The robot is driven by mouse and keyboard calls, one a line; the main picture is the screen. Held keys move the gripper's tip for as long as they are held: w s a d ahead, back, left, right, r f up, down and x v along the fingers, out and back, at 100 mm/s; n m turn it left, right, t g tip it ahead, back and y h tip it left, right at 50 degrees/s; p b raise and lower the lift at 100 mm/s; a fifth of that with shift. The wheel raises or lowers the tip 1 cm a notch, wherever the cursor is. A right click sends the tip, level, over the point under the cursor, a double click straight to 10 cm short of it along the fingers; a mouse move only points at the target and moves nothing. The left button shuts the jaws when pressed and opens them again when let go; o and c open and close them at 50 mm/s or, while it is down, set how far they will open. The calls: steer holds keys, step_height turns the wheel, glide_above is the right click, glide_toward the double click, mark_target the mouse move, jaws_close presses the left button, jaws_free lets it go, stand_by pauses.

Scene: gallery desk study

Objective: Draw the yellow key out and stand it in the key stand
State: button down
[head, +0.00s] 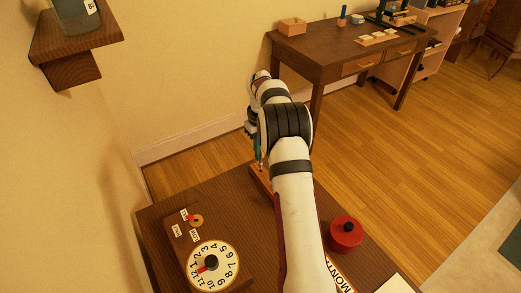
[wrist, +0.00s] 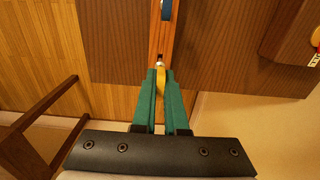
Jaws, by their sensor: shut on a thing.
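My gripper (wrist: 160,78) has green fingers shut on the yellow key (wrist: 161,82). Only part of the yellow piece shows between the fingers, with a small silvery part (wrist: 159,64) just beyond their tips. These lie over the near end of a narrow reddish-wood strip, which looks like the key stand (wrist: 154,42). I cannot tell whether the key is in it or above it. A blue thing (wrist: 167,9) is farther along the strip. In the head view, my gripper (head: 258,160) is at the strip (head: 258,175), near the desk's far edge; my arm hides part of it.
A wooden box with a numbered dial (head: 227,258) and an orange round fitting (head: 197,220) stands at the desk's left. A red round pot (head: 345,235) is right of my arm. A wall shelf (head: 75,42) juts out upper left. Another desk (head: 345,55) stands beyond open floor.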

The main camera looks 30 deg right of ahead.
steer(key=shift+f, duration=1.5)
steer(key=c, duration=0.9)
jaws_free()
steer(key=shift+o, duration=0.3)
steer(key=o, duration=0.4)
steer(key=shift+o, duration=0.2)
steer(key=shift+r, duration=4)
